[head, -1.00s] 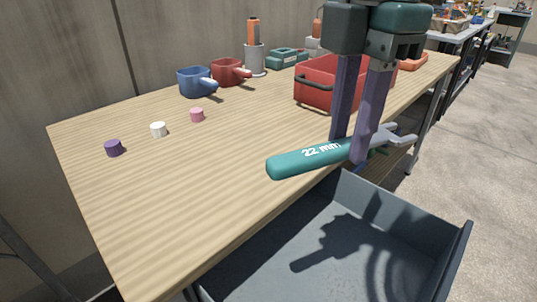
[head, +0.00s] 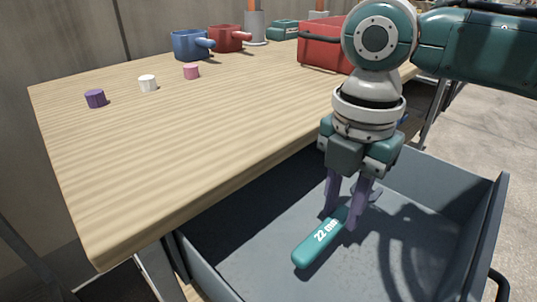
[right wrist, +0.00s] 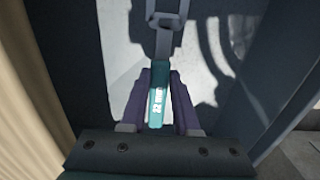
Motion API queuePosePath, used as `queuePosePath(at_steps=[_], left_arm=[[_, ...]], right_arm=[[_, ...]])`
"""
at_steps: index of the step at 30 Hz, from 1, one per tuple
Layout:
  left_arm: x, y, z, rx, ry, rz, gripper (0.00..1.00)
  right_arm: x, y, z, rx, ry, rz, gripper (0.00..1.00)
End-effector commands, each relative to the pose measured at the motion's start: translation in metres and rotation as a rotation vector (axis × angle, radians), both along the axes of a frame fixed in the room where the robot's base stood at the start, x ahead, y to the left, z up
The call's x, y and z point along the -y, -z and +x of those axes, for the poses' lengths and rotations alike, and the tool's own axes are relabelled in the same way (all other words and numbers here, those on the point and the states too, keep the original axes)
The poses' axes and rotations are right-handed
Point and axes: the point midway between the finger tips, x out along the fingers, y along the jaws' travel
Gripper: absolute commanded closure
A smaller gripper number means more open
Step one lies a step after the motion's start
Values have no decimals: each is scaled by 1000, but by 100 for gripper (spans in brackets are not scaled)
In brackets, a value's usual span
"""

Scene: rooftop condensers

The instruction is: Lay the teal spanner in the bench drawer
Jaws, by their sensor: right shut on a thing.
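The teal spanner (head: 316,244), marked "22 mm", is inside the open grey bench drawer (head: 418,262), low over its floor; I cannot tell whether it touches. My right gripper (head: 345,218) points down into the drawer, its purple fingers shut on the spanner's handle. The spanner's grey jaw end is partly hidden behind the fingers in the head view. In the right wrist view the teal handle (right wrist: 157,102) sits between the two fingers (right wrist: 158,105), with the grey head pointing up the picture. My left gripper is in neither view.
The wooden bench top (head: 190,140) overhangs the drawer's left side. It carries a blue mug (head: 190,45), a red mug (head: 226,39), a red crate (head: 322,52), and purple (head: 95,98), white (head: 148,83) and pink (head: 191,71) pegs. The visible drawer floor around the spanner is bare.

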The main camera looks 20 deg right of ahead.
Motion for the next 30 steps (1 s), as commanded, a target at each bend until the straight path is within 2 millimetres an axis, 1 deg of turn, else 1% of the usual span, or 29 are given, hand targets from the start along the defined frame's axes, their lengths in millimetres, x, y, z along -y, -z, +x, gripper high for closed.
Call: queuePosePath(at_steps=[5,9,11,19,23,24,30], left_arm=[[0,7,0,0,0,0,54],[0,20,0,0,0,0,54],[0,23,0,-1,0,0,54],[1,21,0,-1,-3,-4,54],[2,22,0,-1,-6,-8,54],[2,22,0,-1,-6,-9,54],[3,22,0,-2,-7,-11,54]], right_arm=[[0,15,0,-1,0,1,100],[0,40,-1,-2,0,0,100],[0,47,0,-2,1,-1,100],[0,46,0,0,0,0,100],[0,50,0,0,0,1,100],[0,50,0,0,0,0,67],[0,50,0,0,0,0,45]])
